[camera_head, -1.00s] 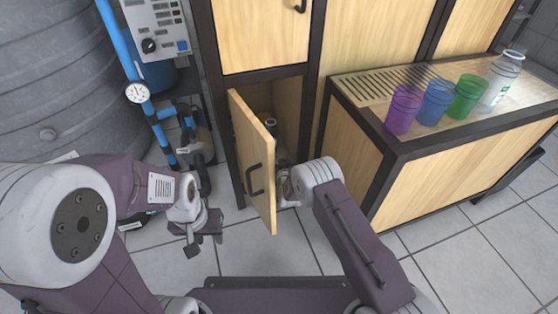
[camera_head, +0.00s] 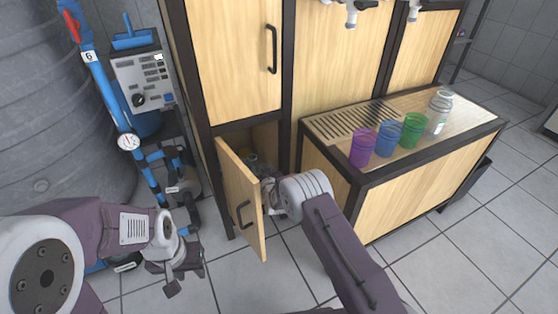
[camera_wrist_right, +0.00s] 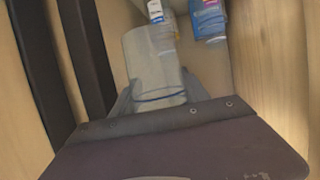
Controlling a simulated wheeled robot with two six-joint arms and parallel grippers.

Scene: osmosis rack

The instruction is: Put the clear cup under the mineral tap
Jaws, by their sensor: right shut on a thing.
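The clear cup (camera_wrist_right: 152,68) shows in the right wrist view between the fingers of my right gripper (camera_wrist_right: 155,92), which is shut on it. In the head view, my right gripper (camera_head: 268,194) is at the opening of the low cupboard, just behind its open door (camera_head: 240,200). The door and wrist hide most of the fingers and the cup there. Two taps (camera_head: 352,14) (camera_head: 413,10) hang at the top edge, above the counter; I cannot tell which is the mineral one. My left gripper (camera_head: 186,276) is open and empty above the floor at the left.
Labelled containers (camera_wrist_right: 208,18) are deeper in the cupboard. Blue pipes (camera_head: 112,95) and a grey tank are at the left.

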